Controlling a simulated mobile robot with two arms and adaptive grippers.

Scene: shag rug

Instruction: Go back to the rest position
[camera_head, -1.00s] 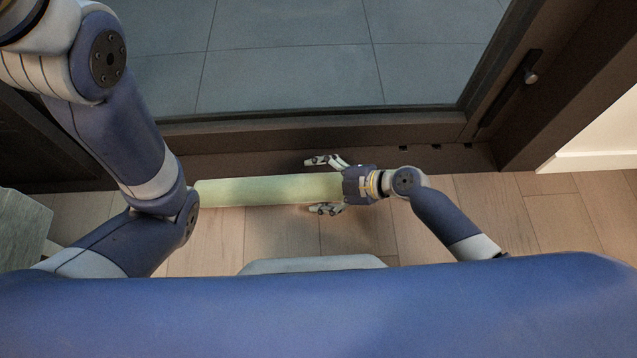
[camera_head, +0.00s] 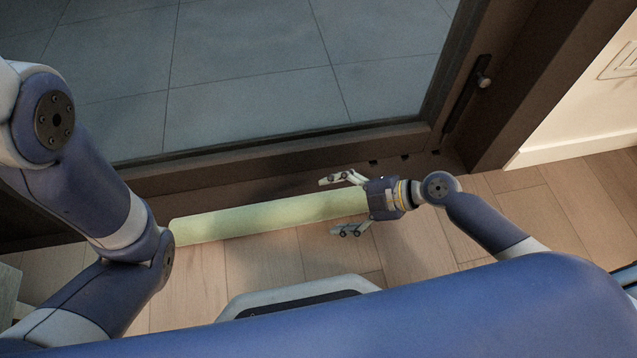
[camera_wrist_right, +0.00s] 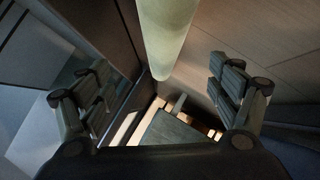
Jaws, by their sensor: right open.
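A long pale green roll (camera_head: 265,215), which looks like the rolled rug, lies across the head view beside the door sill. My right gripper (camera_head: 336,206) is open at the roll's right end, one finger on each side with visible gaps. In the right wrist view the roll (camera_wrist_right: 165,30) comes down from the top and its end shows between the spread fingers of my gripper (camera_wrist_right: 160,78). I cannot tell whether the roll touches the palm. My left arm comes in from the left; its gripper is not in view.
A dark-framed glass door (camera_head: 250,75) with a handle (camera_head: 484,82) fills the far side. A white wall (camera_head: 590,95) stands at the right. Bare wood floor (camera_head: 240,275) lies between the door and my body. A grey block edge (camera_head: 8,290) shows at the lower left.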

